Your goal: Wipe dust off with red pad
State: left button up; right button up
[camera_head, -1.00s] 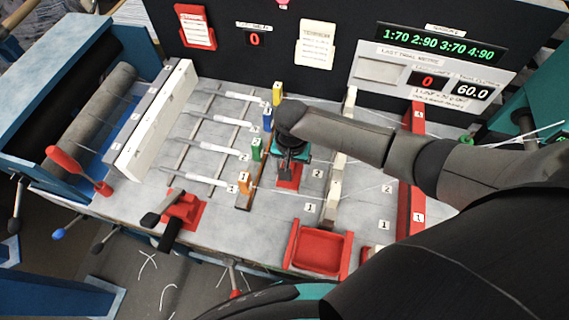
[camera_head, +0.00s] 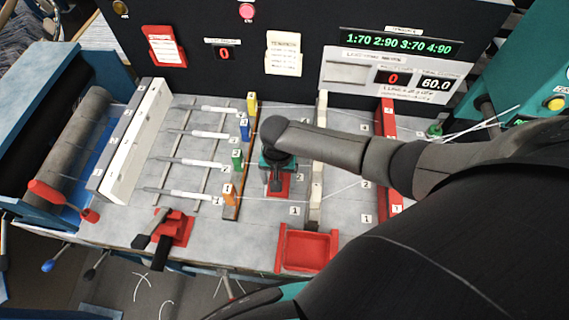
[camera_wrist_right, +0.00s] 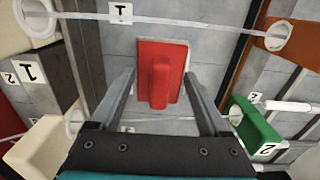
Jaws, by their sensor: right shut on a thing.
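The red pad (camera_head: 279,184), a flat plate with an upright handle, is low over or on the grey tabletop, between the row of coloured guides and the cream bar. My right gripper (camera_head: 275,168) is shut on it from above. In the right wrist view the red pad (camera_wrist_right: 160,75) shows between the two fingers (camera_wrist_right: 160,100), its plate flat to the table. I cannot tell whether its underside touches the table. I make out no clear dust on the grey surface. My left gripper is not in view.
White threads cross the table past the orange (camera_head: 229,194) and green (camera_head: 237,159) guides. A cream bar (camera_head: 317,180) stands just right of the pad. A red tray (camera_head: 307,250) sits at the front edge, a red-based lever clamp (camera_head: 172,228) at front left.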

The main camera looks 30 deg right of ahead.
aim_at(259, 185)
jog(key=shift+w+a+f+b, duration=0.1)
jog(key=shift+w+a+b, duration=0.1)
jog(key=shift+w+a, duration=0.35)
jog(key=shift+w+a+f+b, duration=0.15)
jog(key=shift+w+a, duration=0.15)
jog(key=shift+a, duration=0.4)
jog(key=shift+w+a+r+b, duration=0.1)
jog(key=shift+w+a+b, duration=0.1)
jog(key=shift+w+a, duration=0.35)
jog(key=shift+a, duration=0.5)
jog(key=shift+f, duration=0.1)
jog(key=shift+a, duration=0.1)
jog(key=r, duration=0.1)
jog(key=r+p, duration=0.1)
jog(key=r, duration=0.1)
jog(key=shift+w+a+r+p, duration=0.1)
jog(key=shift+w+r+p, duration=0.1)
jog(key=shift+w+p, duration=0.1)
jog(key=shift+s+r, duration=0.1)
jog(key=shift+r, duration=1.3)
